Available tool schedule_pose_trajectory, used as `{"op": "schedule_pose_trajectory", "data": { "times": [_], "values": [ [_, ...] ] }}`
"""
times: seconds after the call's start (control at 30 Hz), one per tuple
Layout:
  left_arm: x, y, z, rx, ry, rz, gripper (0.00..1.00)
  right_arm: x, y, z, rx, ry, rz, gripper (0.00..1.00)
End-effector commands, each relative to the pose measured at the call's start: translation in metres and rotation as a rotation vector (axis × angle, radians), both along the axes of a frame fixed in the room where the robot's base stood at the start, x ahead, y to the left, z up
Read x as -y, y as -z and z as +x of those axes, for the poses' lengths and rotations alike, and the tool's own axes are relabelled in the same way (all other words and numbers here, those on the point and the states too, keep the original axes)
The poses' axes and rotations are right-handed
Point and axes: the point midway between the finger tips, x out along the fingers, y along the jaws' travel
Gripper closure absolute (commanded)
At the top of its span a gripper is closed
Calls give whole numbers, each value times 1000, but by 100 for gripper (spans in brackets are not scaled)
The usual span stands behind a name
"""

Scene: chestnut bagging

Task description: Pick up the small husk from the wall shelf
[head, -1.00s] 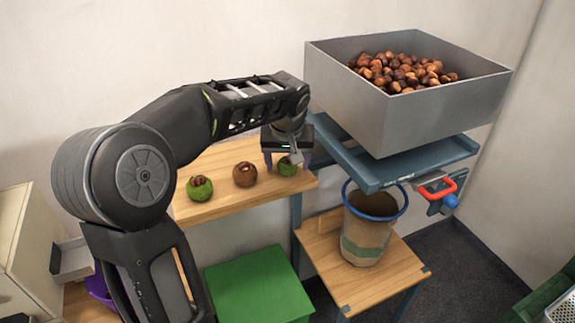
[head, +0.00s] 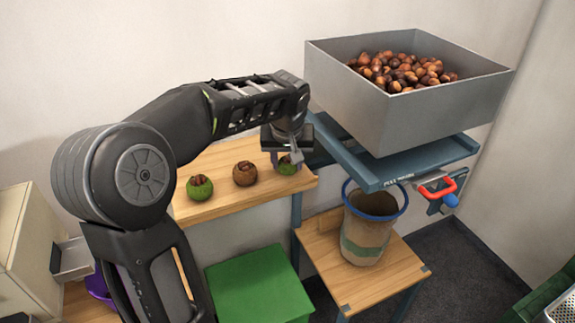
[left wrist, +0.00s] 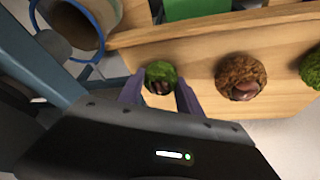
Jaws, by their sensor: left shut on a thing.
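The small husk (head: 287,167) is green with a brown opening and sits at the right end of the wooden wall shelf (head: 222,208). My left gripper (head: 286,160) reaches down over it and is shut on it. In the left wrist view the small husk (left wrist: 161,76) shows between the two finger tips, with the shelf wood around it. A brown husk (head: 245,173) and another green husk (head: 200,188) stand to its left on the shelf. My right gripper is not in view.
A grey hopper (head: 440,118) full of chestnuts stands on a blue frame (head: 372,178) close right of the gripper. Below are a blue-rimmed bag (head: 366,235) on a wooden stand and a green surface (head: 258,285).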

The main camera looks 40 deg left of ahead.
Motion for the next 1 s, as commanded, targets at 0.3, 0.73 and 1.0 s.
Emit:
{"op": "schedule_pose_trajectory", "data": {
  "times": [0.3, 0.73, 1.0],
  "values": [
    [0, 0, 0, 0, 0, 0, 97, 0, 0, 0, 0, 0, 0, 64],
    [0, -53, 1, 6, 1, 1, 97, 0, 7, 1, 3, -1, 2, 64],
    [0, -95, 1, 1, 0, 0, 97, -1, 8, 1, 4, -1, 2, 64]
  ]
}}
